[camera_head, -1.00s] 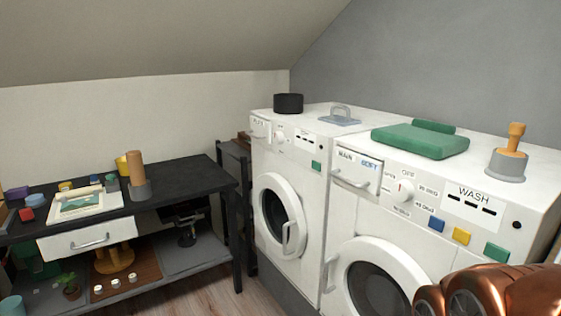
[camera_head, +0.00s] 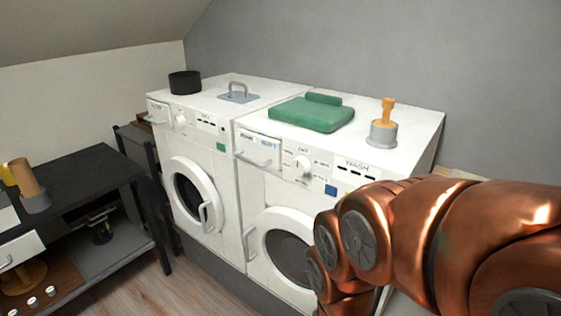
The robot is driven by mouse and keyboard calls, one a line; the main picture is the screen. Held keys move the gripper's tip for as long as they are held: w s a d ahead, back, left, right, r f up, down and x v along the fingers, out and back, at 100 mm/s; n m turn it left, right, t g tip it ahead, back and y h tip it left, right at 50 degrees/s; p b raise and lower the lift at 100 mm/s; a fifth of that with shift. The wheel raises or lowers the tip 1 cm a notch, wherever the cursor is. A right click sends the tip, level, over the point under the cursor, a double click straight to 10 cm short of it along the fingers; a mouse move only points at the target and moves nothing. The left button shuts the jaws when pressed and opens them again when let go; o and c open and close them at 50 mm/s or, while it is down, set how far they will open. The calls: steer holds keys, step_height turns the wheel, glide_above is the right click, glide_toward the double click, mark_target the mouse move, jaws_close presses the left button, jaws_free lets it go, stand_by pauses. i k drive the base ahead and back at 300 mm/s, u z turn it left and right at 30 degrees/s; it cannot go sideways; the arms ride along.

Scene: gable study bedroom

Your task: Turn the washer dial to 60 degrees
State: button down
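The washer (camera_head: 262,196) is the white front-loading machine on the right, with "WASH" printed on its panel. Its dial (camera_head: 302,165) is a round white knob between the detergent drawer and the WASH label. Small printed labels stand around the dial, too small to read surely. A blue button (camera_head: 331,190) sits to the right of the dial. My copper-coloured arm covers the lower right of the picture and hides part of the washer's front. My gripper is not in view.
A second white machine (camera_head: 215,160) stands left of the washer. On top are a green folded cloth (camera_head: 312,113), a grey holder with a wooden-handled tool (camera_head: 384,130) and a black pot (camera_head: 185,83). A black table (camera_head: 75,178) stands at left. Wooden floor (camera_head: 150,285) lies before the machines.

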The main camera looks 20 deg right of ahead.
mark_target(300, 166)
steer(key=u, duration=0.45)
steer(key=k, duration=0.6)
steer(key=u, duration=0.95)
steer(key=i, duration=0.85)
steer(key=u, duration=0.1)
